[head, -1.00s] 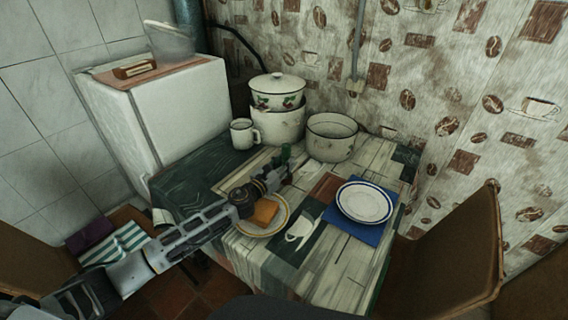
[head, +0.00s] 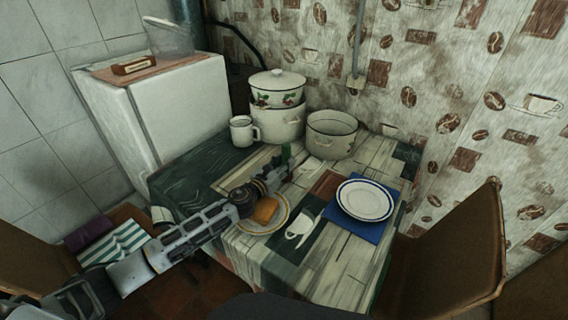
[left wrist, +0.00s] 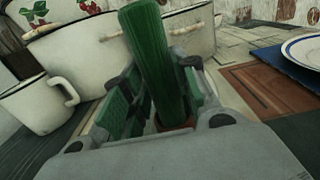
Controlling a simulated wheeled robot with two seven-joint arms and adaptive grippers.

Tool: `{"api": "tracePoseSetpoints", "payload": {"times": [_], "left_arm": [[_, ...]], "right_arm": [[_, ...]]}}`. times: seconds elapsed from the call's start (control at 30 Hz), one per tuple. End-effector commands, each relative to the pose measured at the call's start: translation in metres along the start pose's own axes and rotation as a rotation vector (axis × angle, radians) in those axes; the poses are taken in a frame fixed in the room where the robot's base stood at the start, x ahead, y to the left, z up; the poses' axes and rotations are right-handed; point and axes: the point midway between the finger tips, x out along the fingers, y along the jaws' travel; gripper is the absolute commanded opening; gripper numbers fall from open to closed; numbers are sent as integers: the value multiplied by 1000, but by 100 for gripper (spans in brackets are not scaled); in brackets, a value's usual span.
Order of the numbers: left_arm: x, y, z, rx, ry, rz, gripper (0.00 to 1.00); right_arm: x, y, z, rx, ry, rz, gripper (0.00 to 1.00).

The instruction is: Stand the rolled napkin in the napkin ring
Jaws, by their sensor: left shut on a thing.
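The rolled napkin is a green upright roll (left wrist: 158,60) between the fingers of my left gripper (left wrist: 150,105). In the head view its green top (head: 286,152) shows just beyond my left gripper (head: 284,174), which is shut on it over the table. The napkin stands nearly upright, leaning slightly in the wrist view. A small reddish-brown edge (left wrist: 178,126) shows at its foot; it may be the napkin ring, but the fingers hide most of it. I cannot tell whether the napkin is inside it. My right gripper is not in view.
Behind the gripper stand a white mug (head: 242,131), a large pot (head: 278,124) with a lidded pot (head: 276,90) on it, and an open pot (head: 331,137). A plate with brown food (head: 266,210) lies under my arm. A blue-rimmed plate (head: 364,200) lies right.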

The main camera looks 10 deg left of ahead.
Motion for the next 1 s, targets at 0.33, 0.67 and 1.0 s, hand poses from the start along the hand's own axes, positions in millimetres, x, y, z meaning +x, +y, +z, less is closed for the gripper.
{"api": "tracePoseSetpoints", "payload": {"times": [0.33,0.67,1.0], "left_arm": [[0,0,0,0,0,0,54],[0,0,0,0,0,0,54],[-14,0,-1,1,1,1,54]], "right_arm": [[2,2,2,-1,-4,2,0],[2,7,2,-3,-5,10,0],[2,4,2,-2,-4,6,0]]}}
